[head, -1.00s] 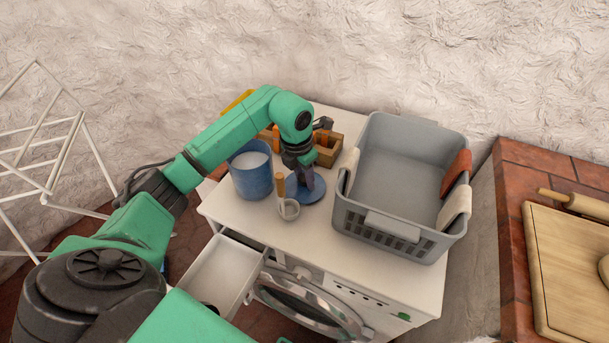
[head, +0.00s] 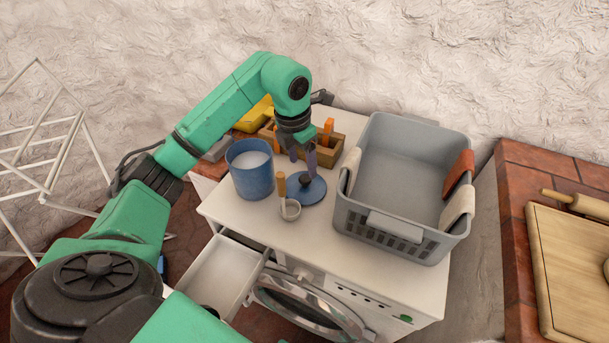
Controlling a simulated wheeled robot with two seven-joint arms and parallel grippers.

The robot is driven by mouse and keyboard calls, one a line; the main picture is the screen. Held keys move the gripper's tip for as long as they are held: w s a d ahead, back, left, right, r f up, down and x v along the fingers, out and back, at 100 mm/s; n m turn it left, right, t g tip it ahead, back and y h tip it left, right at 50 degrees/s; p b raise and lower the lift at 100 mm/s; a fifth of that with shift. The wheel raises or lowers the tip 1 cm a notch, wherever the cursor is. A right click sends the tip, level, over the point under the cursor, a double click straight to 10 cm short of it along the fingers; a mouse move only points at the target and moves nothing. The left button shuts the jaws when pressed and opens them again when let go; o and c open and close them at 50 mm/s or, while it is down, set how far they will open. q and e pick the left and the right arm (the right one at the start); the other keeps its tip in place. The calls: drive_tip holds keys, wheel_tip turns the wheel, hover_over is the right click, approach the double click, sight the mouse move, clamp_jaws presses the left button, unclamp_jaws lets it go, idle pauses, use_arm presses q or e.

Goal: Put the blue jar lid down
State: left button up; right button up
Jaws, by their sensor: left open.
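The blue jar lid (head: 314,193) lies flat on the white top of the washing machine (head: 336,240). Its dark knob (head: 305,181) points up. The blue jar (head: 252,180) stands to its left, uncovered, with white contents showing. My left gripper (head: 302,168) is open and empty just above the lid, pointing down, with its fingers a little behind the knob in the picture. My right gripper does not show.
A scoop with a wooden handle (head: 281,186) stands at the lid's front left. A grey basket (head: 394,232) with cloths over its rim is to the right. A wooden caddy (head: 330,158) is behind. An open drawer (head: 219,277) juts out in front.

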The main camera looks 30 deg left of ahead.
use_arm(q)
drive_tip(key=r, duration=0.5)
drive_tip(key=shift+s+a+r, duration=0.15)
drive_tip(key=shift+s+r, duration=0.05)
drive_tip(key=shift+s, duration=0.2)
